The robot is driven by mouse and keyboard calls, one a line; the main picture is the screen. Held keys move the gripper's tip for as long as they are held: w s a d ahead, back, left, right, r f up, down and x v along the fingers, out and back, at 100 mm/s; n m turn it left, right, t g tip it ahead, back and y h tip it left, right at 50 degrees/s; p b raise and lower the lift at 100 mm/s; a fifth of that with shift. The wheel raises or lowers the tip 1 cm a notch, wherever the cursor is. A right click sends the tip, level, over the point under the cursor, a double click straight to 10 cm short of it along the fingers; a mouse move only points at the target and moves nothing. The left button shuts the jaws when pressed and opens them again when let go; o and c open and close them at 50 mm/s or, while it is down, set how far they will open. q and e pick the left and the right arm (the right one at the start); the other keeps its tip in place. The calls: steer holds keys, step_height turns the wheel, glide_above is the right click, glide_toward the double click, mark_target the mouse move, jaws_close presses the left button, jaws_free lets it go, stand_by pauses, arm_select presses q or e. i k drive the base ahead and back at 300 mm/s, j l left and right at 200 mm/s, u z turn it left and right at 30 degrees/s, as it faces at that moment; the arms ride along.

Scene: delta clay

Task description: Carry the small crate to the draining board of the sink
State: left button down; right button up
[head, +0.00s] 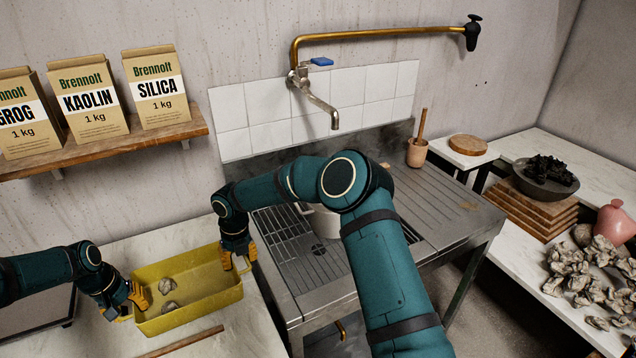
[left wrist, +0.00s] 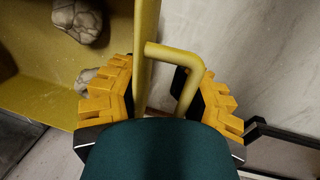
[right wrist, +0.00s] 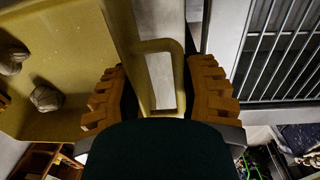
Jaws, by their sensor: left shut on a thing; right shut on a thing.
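The small crate (head: 186,318) is a yellow open tray with a few grey-brown lumps (head: 167,287) in it. It is at the lower left in the head view, beside the sink unit. My left gripper (head: 132,303) is shut on the handle at its left end; the left wrist view shows the handle (left wrist: 183,56) between the fingers. My right gripper (head: 238,257) is shut on the handle at the right end, which also shows in the right wrist view (right wrist: 172,50). The draining board (head: 428,210) is the ribbed metal top right of the basin. My right arm partly hides the sink.
A white pot (head: 322,222) is at the sink, partly hidden by my arm. A metal grid (head: 282,232) lies at the sink's left. A pestle and mortar (head: 417,152) stand at the board's back. A wooden stick (head: 184,341) lies in front of the crate. The draining board looks mostly clear.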

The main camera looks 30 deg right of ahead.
mark_target(429, 196)
steer(key=k+l+z, duration=0.1)
steer(key=l, duration=0.25)
steer(key=k+l, duration=0.25)
steer(key=k+l+z, duration=0.15)
steer(key=l, duration=0.3)
steer(key=k+l+z, duration=0.1)
steer(key=l, duration=0.25)
steer(key=k+l, duration=0.15)
steer(key=l, duration=0.25)
steer(key=k+l+z, duration=0.15)
steer(key=l, duration=0.2)
steer(key=k+l+z, duration=0.1)
steer(key=l, duration=0.3)
steer(key=i+l, duration=0.25)
steer(key=i+z, duration=0.05)
steer(key=i, duration=0.05)
